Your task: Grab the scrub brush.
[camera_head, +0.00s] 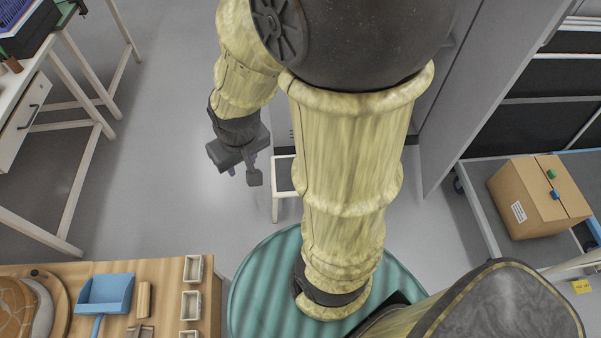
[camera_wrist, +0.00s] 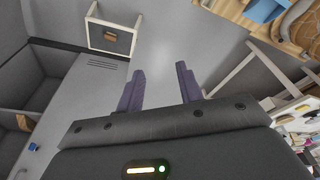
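I cannot tell for sure which thing is the scrub brush. A small brown object (camera_wrist: 110,36) lies on the dark top of a low white-framed stool (camera_wrist: 92,22) in the wrist view; it is too small to identify. The stool (camera_head: 284,173) is partly behind my arm in the head view, and the brown object is hidden there. A narrow wooden piece (camera_head: 143,300) lies beside a blue dustpan (camera_head: 106,291) on the wooden table. My gripper (camera_wrist: 160,86) is open and empty, in mid-air; in the head view it (camera_head: 243,175) is left of the stool.
The wooden table (camera_head: 208,270) at lower left also holds small pale trays (camera_head: 191,304) and a round board. A cardboard box (camera_head: 538,198) sits on a cart at right. A white workbench (camera_head: 22,120) stands at upper left. Grey floor (camera_head: 160,170) between is clear.

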